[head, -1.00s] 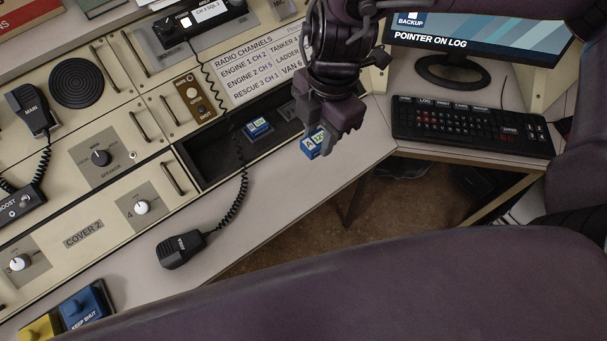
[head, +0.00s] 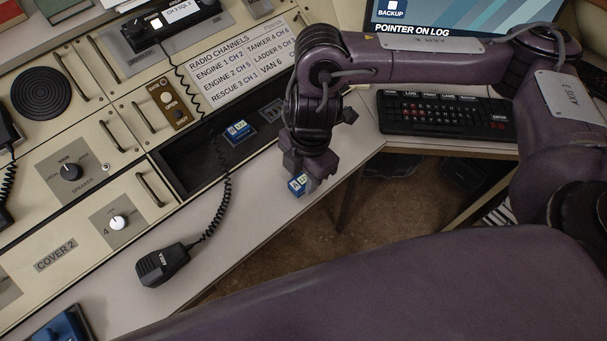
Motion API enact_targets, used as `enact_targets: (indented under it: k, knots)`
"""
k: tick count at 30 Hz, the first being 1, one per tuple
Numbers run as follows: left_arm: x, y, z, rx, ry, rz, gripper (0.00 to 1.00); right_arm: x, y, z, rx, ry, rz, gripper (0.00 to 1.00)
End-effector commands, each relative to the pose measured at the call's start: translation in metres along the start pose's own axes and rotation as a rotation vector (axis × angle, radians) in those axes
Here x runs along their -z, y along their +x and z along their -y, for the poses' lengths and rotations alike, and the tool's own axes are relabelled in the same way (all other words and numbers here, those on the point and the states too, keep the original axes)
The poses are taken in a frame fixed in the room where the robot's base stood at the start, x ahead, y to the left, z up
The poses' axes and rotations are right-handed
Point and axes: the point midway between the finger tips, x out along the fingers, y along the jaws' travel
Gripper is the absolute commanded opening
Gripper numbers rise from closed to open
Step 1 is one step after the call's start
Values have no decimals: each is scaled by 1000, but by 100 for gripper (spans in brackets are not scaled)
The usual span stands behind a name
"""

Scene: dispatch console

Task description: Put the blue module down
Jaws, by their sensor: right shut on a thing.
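A blue module (head: 298,185) with a pale lettered label is between the fingers of my right gripper (head: 308,172). My right gripper is shut on it, over the front edge of the pale desk; I cannot tell whether the module touches the desk. A second blue module (head: 238,132) with a similar label sits in the dark open bay (head: 190,165) to the left of the gripper. My left gripper is not in view.
A black hand microphone (head: 162,264) on a coiled cord lies on the desk ledge. A black keyboard (head: 440,115) stands at the right under a monitor (head: 455,14). The ledge (head: 240,215) between microphone and gripper is mostly clear. The floor shows beyond the desk edge.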

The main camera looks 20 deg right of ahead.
Motion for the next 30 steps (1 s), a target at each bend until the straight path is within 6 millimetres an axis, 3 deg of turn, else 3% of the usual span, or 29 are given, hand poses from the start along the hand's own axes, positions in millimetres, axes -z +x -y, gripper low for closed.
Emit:
enact_targets:
  k: [7, 8, 13, 23, 25, 30]
  knots:
    - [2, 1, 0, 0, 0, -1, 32, 0, 3, 0, 0, 0, -1, 5]
    - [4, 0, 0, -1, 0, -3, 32, 0, 3, 0, 0, 0, -1, 32]
    - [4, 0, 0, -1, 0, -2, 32, 0, 2, 0, 0, 0, -1, 52]
    - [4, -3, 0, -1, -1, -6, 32, 0, -3, 0, -1, 0, 0, 52]
    - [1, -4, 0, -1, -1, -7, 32, 0, -11, -1, -2, 0, 0, 52]
    - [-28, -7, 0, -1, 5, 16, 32, 0, -45, -2, -6, -2, 2, 52]
